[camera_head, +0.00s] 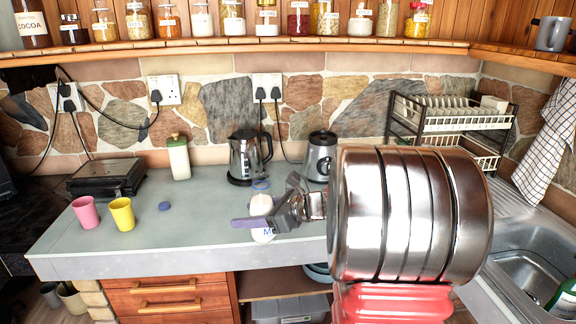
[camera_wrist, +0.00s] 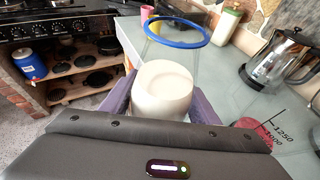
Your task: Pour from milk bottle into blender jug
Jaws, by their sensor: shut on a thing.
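The milk bottle (camera_head: 262,235) is clear glass with a blue rim and white milk in its lower part. It stands roughly upright; I cannot tell whether its base touches the counter. My gripper (camera_head: 262,222) is shut on its body near the counter's front edge. In the wrist view the milk (camera_wrist: 163,92) sits between my purple fingers, with the open blue rim (camera_wrist: 178,32) beyond. The clear blender jug (camera_wrist: 278,128), with 1000 and 1250 marks, shows right of the bottle, with something red at it. In the head view it does not show, probably hidden behind my arm.
A kettle (camera_head: 247,157) and a blender base (camera_head: 321,157) stand behind. A green-lidded jar (camera_head: 178,158), blue cap (camera_head: 165,206), pink cup (camera_head: 86,212) and yellow cup (camera_head: 122,214) are left. A dish rack (camera_head: 455,120) and sink (camera_head: 530,275) are right.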

